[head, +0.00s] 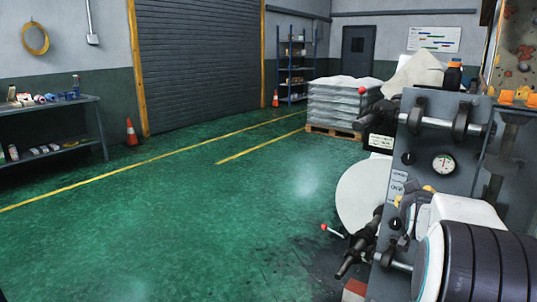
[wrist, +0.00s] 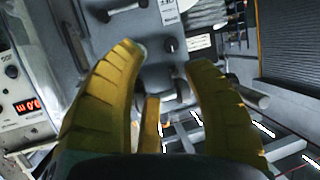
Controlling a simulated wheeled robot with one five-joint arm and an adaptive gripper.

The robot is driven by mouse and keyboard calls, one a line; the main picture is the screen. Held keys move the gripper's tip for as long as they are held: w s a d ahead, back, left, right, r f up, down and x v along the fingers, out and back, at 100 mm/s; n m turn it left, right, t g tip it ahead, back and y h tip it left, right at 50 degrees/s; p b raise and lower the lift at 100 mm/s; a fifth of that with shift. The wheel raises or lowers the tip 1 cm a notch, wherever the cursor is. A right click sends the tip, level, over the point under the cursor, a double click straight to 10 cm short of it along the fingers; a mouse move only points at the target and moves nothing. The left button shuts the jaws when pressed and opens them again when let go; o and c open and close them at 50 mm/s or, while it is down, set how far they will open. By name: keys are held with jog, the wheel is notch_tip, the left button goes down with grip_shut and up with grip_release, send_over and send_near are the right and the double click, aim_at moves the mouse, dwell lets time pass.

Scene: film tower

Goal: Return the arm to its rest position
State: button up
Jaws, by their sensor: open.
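My gripper (wrist: 168,62) shows in the wrist view with its yellow ribbed fingers spread apart and nothing held between them. Behind the fingers is the grey face of a machine (wrist: 95,35) with knobs and a bar, and the fingertips appear clear of it. In the head view my arm, white and black, reaches in at the lower right in front of the same kind of grey machine panel (head: 425,140).
The machine carries a round gauge (head: 444,163), rollers and a red-tipped lever (head: 333,231). A wrapped pallet stack (head: 340,105) stands behind it. A shelf bench (head: 50,125) and an orange cone (head: 131,132) are at the left. The green floor (head: 190,225) between is clear.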

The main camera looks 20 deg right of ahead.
jog(key=s+a+r+n+g+y+p, duration=0.1)
jog(key=a+r+y+p, duration=0.15)
jog(key=a, duration=0.55)
jog(key=s+a+r+n+y+p, duration=0.1)
jog(key=s+a+n+y+p, duration=0.1)
jog(key=a+p, duration=0.35)
jog(key=s+a+r+n+g+y+p, duration=0.1)
jog(key=a+r+y, duration=0.1)
jog(key=a, duration=0.7)
jog(key=s+a+r+n+g+y+p, duration=0.1)
jog(key=s+a+n+g+y+p, duration=0.2)
jog(key=s+a+p, duration=0.6)
jog(key=s+a+n+g, duration=0.1)
jog(key=s+a+g, duration=0.1)
jog(key=s+a, duration=0.4)
jog(key=shift+s+n, duration=0.3)
jog(key=shift+s, duration=1.6)
jog(key=shift+o, duration=0.2)
